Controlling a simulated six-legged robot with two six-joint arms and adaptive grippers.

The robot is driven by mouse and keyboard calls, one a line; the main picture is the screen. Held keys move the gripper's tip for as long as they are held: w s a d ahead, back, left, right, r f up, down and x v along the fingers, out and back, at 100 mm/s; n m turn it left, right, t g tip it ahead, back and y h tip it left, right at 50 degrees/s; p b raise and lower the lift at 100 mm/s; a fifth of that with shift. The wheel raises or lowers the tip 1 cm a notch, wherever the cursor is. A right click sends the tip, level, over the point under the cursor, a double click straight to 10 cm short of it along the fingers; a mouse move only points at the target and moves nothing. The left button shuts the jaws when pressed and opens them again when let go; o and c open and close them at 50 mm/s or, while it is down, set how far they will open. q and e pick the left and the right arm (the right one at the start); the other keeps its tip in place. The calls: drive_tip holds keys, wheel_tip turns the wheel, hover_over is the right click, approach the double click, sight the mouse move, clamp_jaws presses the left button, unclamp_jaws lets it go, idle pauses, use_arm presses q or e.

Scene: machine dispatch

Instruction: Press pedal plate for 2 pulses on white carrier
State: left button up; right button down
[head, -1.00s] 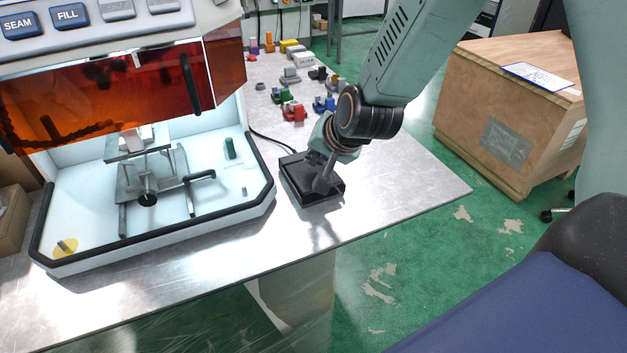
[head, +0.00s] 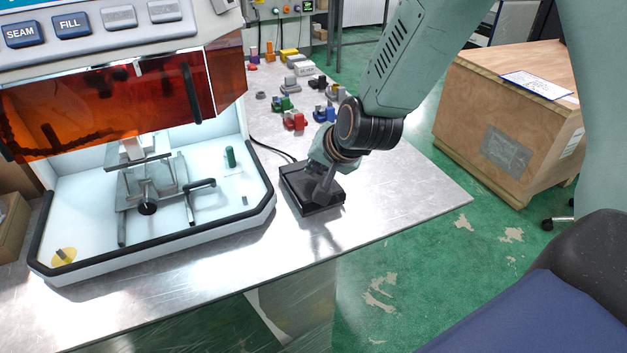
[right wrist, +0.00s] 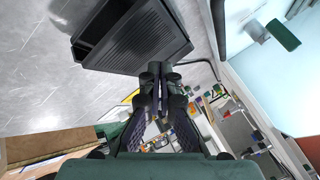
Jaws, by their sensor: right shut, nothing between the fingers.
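The black pedal (head: 296,186) lies on the metal table right of the machine, with a cable running behind it. My right gripper (head: 321,197) is shut and empty, pointing down with its tips at the pedal's top; I cannot tell whether it presses. In the right wrist view, the ribbed pedal plate (right wrist: 140,38) is just beyond the shut fingertips (right wrist: 155,70). A small white block (head: 132,149) sits on the fixture inside the machine; whether it is the white carrier is unclear. Another whitish block (head: 301,69) stands among coloured parts at the back. My left gripper is not in view.
The machine (head: 60,225) has a raised orange window (head: 110,100) and SEAM and FILL buttons (head: 72,25) on top. Coloured parts (head: 294,121) stand behind the pedal. A wooden crate (head: 505,120) stands on the floor at right. The table front is clear.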

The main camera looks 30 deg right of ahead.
sight(314, 181)
drive_tip(key=shift+f, duration=0.1)
idle(0.4)
drive_tip(key=shift+f, duration=0.35)
drive_tip(key=shift+s+f+b, duration=0.25)
drive_tip(key=shift+f+b, duration=0.45)
drive_tip(key=shift+f, duration=0.05)
idle(1.1)
drive_tip(key=shift+r, duration=0.15)
drive_tip(key=shift+w+r+p, duration=0.2)
drive_tip(key=shift+r+p, duration=0.8)
drive_tip(key=shift+w+r, duration=0.1)
drive_tip(key=shift+r, duration=0.2)
drive_tip(key=r+p, duration=0.4)
drive_tip(key=shift+w+r+p, duration=0.25)
drive_tip(key=shift+p, duration=0.1)
